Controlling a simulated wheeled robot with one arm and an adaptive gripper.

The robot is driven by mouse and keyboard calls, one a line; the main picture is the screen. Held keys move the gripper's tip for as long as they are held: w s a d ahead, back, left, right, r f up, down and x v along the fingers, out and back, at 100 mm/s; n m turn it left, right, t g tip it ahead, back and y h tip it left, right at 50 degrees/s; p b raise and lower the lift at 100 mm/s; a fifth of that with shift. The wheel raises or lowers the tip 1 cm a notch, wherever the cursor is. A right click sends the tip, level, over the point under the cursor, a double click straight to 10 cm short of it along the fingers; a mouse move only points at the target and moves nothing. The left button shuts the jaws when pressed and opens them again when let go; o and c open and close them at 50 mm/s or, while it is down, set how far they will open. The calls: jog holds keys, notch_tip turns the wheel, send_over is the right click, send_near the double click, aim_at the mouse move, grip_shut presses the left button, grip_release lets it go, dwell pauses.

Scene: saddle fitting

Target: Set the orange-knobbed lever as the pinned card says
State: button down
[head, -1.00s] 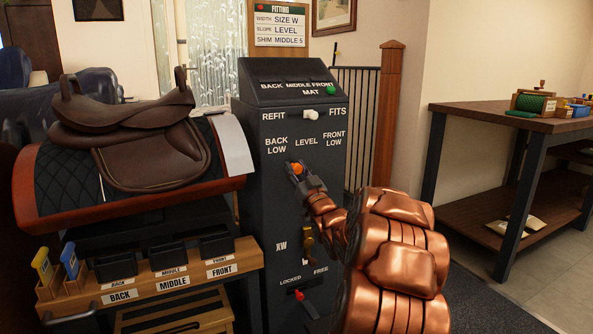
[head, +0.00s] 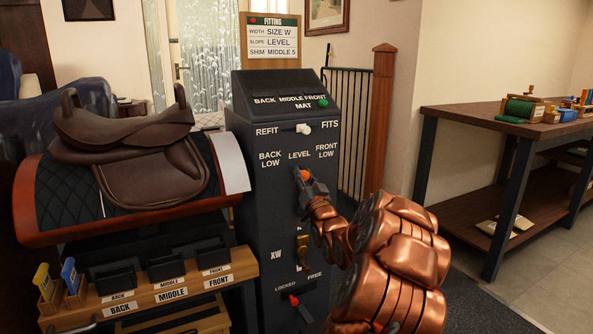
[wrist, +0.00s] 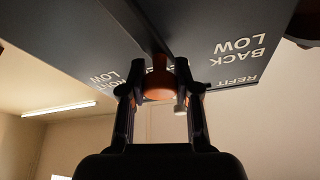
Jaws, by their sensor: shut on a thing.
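The orange-knobbed lever (head: 303,174) stands on the front of the dark cabinet, its knob just below the LEVEL label (head: 299,155), between BACK LOW and FRONT LOW. My gripper (head: 305,181) is shut on the orange knob. In the wrist view the knob (wrist: 160,80) sits between the two fingertips (wrist: 158,88). The fingers hide part of the lever. The pinned card (head: 273,39) on the board reads width SIZE W, slope LEVEL, shim MIDDLE 5.
A brown saddle (head: 131,140) sits on a stand at left, above a shelf of labelled bins (head: 171,291). The cabinet also has a white knob (head: 303,128), a brass slider (head: 302,246) and a red lever (head: 293,300). A workbench (head: 490,116) stands at right.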

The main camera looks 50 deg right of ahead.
jog(key=shift+s+d+m+g+h+p, duration=0.25)
jog(key=shift+d+m+g+h+p, duration=0.1)
jog(key=shift+d+m, duration=0.4)
jog(key=shift+a, duration=0.1)
jog(key=c, duration=0.8)
grip_release()
jog(key=v, duration=1.2)
